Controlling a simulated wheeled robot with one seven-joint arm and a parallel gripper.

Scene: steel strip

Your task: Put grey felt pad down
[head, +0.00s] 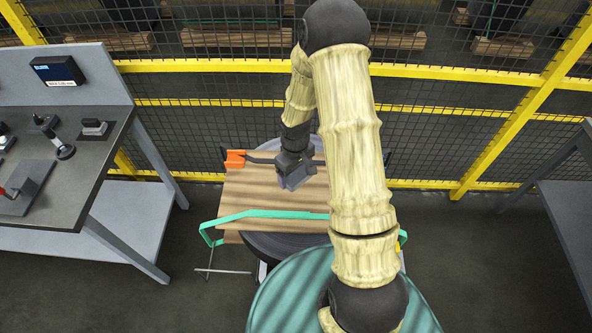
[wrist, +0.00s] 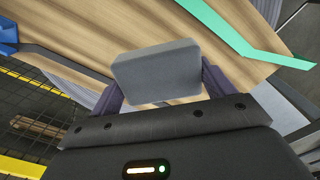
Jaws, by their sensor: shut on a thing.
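The grey felt pad (wrist: 158,75) is a small rounded block in the wrist view. It sits between the two fingers of my gripper (wrist: 160,92), which is shut on it. In the head view my gripper (head: 290,180) is over the wooden board (head: 262,197), toward its far side. The pad is hard to make out there against the gripper. The board also fills the upper middle of the wrist view (wrist: 90,30). I cannot tell whether the pad touches the board or is above it.
A green strap (head: 265,213) crosses the board's near side, and an orange piece (head: 235,159) sits at its far left corner. A workbench (head: 100,140) with controls stands at left. A yellow-framed mesh fence (head: 450,140) runs behind.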

